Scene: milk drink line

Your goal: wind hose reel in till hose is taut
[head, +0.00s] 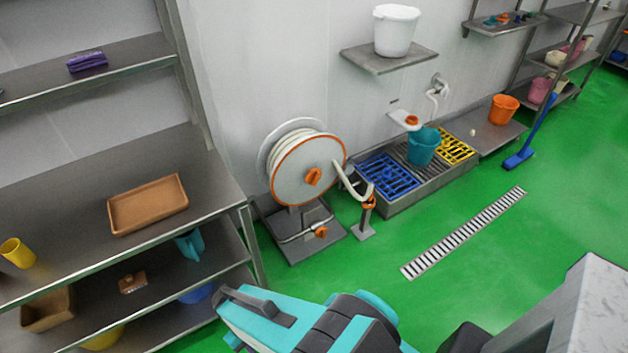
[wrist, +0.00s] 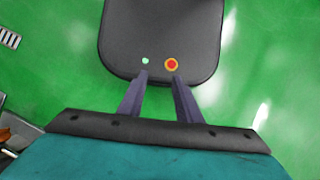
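The hose reel (head: 306,165) stands against the wall in the head view, a pale drum with an orange rim and wound white hose. An orange crank knob (head: 313,177) sits on its front face. The free hose (head: 349,185) runs from the reel's right side in a slack, bent loop to a short post (head: 366,217) with an orange fitting. My gripper (wrist: 160,79) shows in the wrist view with its two fingers apart and nothing between them. It is far from the reel, above a dark rounded surface that seems to be my base. The fingers do not show in the head view.
A steel rack (head: 222,193) with a brown tray (head: 148,204) stands left of the reel. A grated trough (head: 410,188) with a teal bucket (head: 423,146) is right of it. A pale block (head: 590,315) is at lower right. Green floor before the reel is clear.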

